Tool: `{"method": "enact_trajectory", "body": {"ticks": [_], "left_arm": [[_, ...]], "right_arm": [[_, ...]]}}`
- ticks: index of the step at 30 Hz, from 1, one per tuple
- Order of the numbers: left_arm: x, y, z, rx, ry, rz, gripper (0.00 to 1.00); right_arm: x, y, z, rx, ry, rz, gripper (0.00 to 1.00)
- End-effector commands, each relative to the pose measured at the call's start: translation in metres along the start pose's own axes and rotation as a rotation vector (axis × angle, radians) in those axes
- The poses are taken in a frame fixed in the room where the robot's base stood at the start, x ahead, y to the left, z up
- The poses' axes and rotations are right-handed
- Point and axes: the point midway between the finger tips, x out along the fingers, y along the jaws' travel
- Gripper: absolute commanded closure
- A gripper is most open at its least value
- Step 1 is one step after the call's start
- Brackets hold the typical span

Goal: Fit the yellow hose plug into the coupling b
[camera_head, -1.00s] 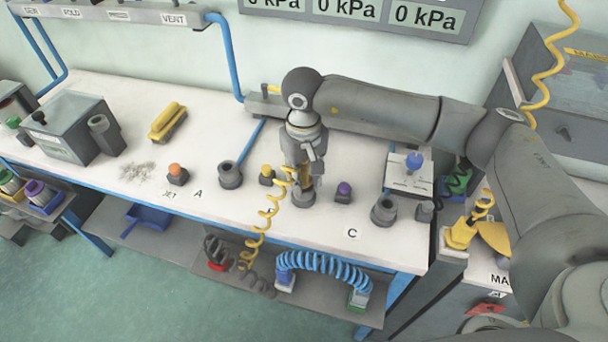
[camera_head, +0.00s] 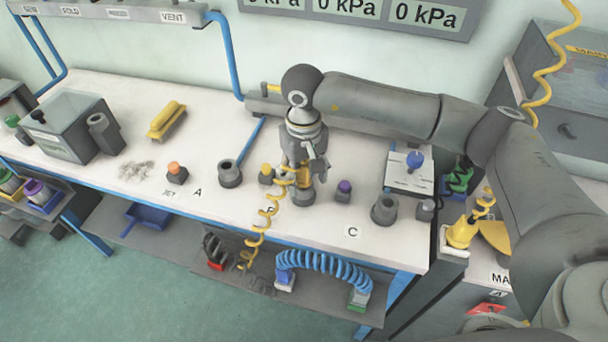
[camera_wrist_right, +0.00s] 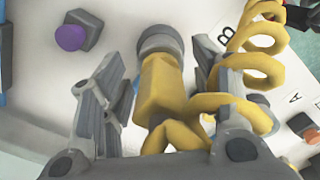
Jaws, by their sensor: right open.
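The yellow hose plug (camera_wrist_right: 158,92) stands with its end at the mouth of the grey coupling b (camera_wrist_right: 160,40); they look lined up and touching, but I cannot tell how deep the plug sits. In the head view coupling b (camera_head: 302,196) is on the bench behind the B label, partly covered by my gripper and the plug. My right gripper (camera_wrist_right: 160,68) is open, its fingers apart on either side of the plug. It also shows over the coupling in the head view (camera_head: 303,166). The coiled yellow hose (camera_head: 258,232) hangs over the bench's front edge. My left gripper is not in view.
Coupling A (camera_head: 230,174) stands to the left and coupling C (camera_head: 384,209) to the right. A blue coiled hose (camera_head: 322,264) lies on the lower shelf.

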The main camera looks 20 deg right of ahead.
Motion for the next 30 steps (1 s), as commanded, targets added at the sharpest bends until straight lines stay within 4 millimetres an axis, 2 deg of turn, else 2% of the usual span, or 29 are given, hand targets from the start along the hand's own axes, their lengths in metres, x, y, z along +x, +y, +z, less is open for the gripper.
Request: {"method": "enact_trajectory", "body": {"ticks": [9,15,21,30], "left_arm": [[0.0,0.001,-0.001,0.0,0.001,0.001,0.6],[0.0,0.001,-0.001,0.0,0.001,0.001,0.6],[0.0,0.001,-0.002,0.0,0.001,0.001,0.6],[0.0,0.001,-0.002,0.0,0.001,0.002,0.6]], "right_arm": [[-0.063,0.0,-0.001,-0.001,0.007,0.0,0.44],[-0.098,0.0,-0.001,-0.001,0.004,0.0,0.44],[-0.113,0.0,0.0,0.0,0.001,0.0,0.44],[-0.115,0.0,0.0,0.0,0.0,0.0,0.44]]}}
